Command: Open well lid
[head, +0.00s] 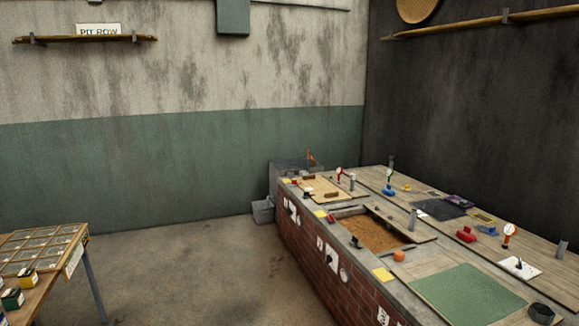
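A long brick counter (330,262) with a worktop runs along the right side of the head view. A rectangular well (370,235) in its middle shows brown grainy material inside. A flat wooden board (408,226), which looks like a lid, lies along the well's right edge, so the well looks at least partly uncovered. Farther back, a light wooden panel (318,185) with small items on it lies on the counter; I cannot tell whether it covers another well. Neither of my grippers is in view.
A green mat (468,294) lies at the counter's near end. Red clamp-like items (466,234), a dark cloth (440,208) and a dark cup (540,313) sit on top. A table with a gridded tray (38,250) stands at left. The floor (180,270) between is clear.

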